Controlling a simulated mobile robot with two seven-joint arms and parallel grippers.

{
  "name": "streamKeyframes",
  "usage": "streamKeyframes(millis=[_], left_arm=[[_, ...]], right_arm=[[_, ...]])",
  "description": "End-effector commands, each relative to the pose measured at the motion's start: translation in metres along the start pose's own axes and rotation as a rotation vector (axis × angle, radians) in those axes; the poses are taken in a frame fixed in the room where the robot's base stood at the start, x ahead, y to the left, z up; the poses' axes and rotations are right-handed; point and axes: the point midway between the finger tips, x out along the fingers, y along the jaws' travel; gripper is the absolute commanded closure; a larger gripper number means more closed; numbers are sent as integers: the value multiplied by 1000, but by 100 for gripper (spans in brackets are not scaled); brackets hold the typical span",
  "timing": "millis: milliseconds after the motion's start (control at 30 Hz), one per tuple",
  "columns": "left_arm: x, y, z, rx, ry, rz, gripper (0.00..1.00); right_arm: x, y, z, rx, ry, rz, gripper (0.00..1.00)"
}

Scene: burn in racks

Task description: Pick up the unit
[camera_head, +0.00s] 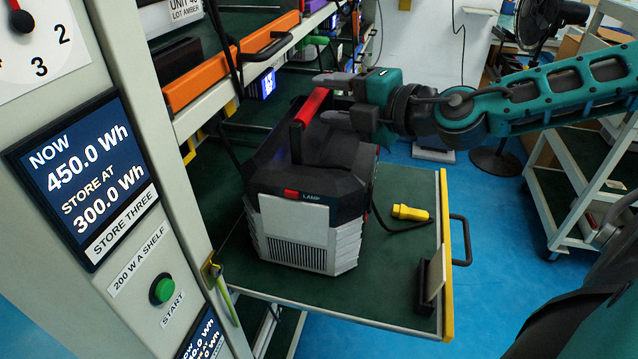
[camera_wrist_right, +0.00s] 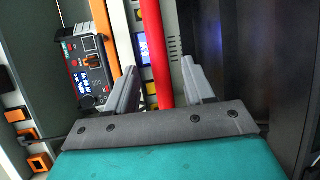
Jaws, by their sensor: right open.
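My right gripper (camera_head: 325,97) is open at the handle, coming in from the right. In the right wrist view the red handle (camera_wrist_right: 162,60) runs between the two open fingers of my right gripper (camera_wrist_right: 163,85), with gaps showing at the sides. The unit's underside is hidden. My left gripper is not in view.
A yellow plug (camera_head: 410,212) on a black cable lies on the shelf, right of the unit. A small upright card holder (camera_head: 431,281) stands at the front right corner. The rack post with a display (camera_head: 85,180) is close on the left. A trolley (camera_head: 580,180) stands at right.

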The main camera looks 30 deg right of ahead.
Motion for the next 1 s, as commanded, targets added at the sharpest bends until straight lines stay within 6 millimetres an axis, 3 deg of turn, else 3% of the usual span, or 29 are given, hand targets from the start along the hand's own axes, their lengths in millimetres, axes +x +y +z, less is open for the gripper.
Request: streamKeyframes(millis=[600, 933, 1000], left_arm=[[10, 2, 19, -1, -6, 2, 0], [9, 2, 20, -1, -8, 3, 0], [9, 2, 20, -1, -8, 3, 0]], right_arm=[[33, -2, -4, -2, 1, -2, 47], [35, 0, -5, 0, 3, 1, 47], [35, 0, -5, 0, 3, 1, 53]])
